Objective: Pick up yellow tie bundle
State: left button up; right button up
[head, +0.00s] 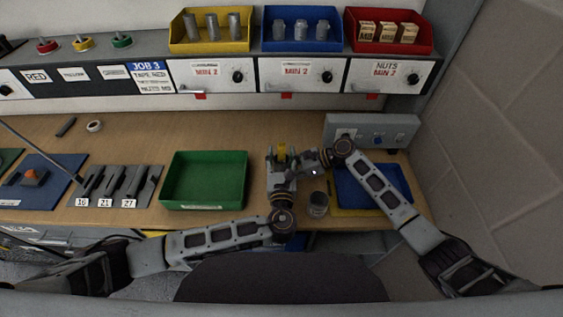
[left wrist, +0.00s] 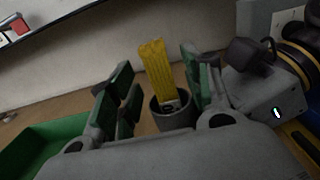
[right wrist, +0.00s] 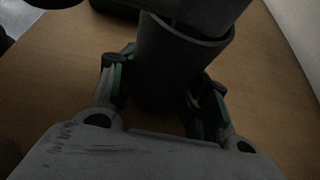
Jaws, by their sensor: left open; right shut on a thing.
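The yellow tie bundle (left wrist: 156,70) stands upright in a dark grey cup (left wrist: 172,117) in the left wrist view. Its yellow top also shows in the head view (head: 282,150). My left gripper (head: 281,163) is open, with its green-padded fingers on either side of the bundle; the gap to the bundle shows in the left wrist view, mainly on the left. My right gripper (right wrist: 160,82) is shut on the dark cup (right wrist: 172,65) and holds its wall from the right side. The bundle is hidden in the right wrist view.
A green tray (head: 203,180) lies to the left, and a small grey can (head: 318,204) stands in front of the right arm. Bins stand on the shelf behind.

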dwell(0.4)
pick_arm(q)
grip_shut()
jog(key=shift+r, duration=0.1)
notch_tip(320, 180, up, 18)
dwell(1.0)
pick_arm(e)
jog(key=o, duration=0.9)
jog(key=shift+c, duration=0.2)
jog(key=shift+v, duration=5.95)
